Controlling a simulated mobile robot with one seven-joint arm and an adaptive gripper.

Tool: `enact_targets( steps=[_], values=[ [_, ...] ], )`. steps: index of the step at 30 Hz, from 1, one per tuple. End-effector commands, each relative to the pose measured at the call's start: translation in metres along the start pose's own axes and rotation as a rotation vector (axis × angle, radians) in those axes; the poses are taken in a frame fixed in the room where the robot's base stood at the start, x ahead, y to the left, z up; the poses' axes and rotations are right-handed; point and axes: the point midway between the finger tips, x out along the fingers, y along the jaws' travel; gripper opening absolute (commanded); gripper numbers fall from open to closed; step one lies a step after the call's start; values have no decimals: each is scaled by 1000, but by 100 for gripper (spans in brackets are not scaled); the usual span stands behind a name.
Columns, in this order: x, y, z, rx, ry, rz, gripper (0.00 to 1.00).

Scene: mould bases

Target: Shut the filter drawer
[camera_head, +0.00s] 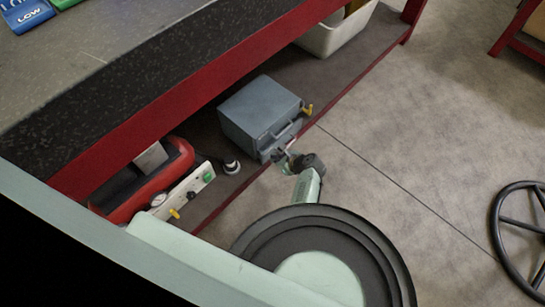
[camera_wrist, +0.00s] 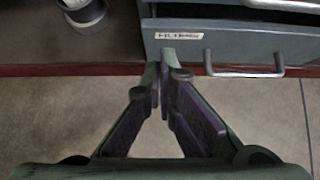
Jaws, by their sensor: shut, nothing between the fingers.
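The filter drawer (camera_wrist: 235,42) is the grey lower drawer of a small grey cabinet (camera_head: 255,105) on the low shelf. It has a "FILTERS" label (camera_wrist: 180,36) at its upper left and a metal bar handle (camera_wrist: 245,73). In the wrist view its front stands a little forward of the upper drawer; how far is hard to tell. My gripper (camera_wrist: 159,68) is shut and empty, its tips in front of the drawer's left part, below the label and left of the handle. I cannot tell whether they touch. The head view shows my gripper (camera_head: 287,160) at the cabinet's front.
The shelf (camera_head: 335,95) has a red front edge, under a dark worktop (camera_head: 150,65). A red compressor (camera_head: 140,190) stands left of the cabinet, with a small round grey object (camera_wrist: 85,14) between. A white bin (camera_head: 335,38) is farther back. The floor (camera_head: 400,150) in front is open.

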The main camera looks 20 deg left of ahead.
Motion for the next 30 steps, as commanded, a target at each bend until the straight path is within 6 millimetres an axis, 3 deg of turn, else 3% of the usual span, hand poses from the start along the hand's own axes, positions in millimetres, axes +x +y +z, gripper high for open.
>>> enact_targets(
  steps=[9, 17, 20, 23, 27, 30],
  values=[
    [-68, -1, -5, -1, 0, -2, 0],
    [-101, -1, -5, 1, -1, -1, 2],
    [-97, -4, -12, 56, -16, 8, 9],
    [-76, -16, -30, 254, -70, 41, 15],
    [-45, -47, -58, 708, -205, 139, 25],
    [-35, -71, -72, 1023, -301, 235, 28]
  ],
)
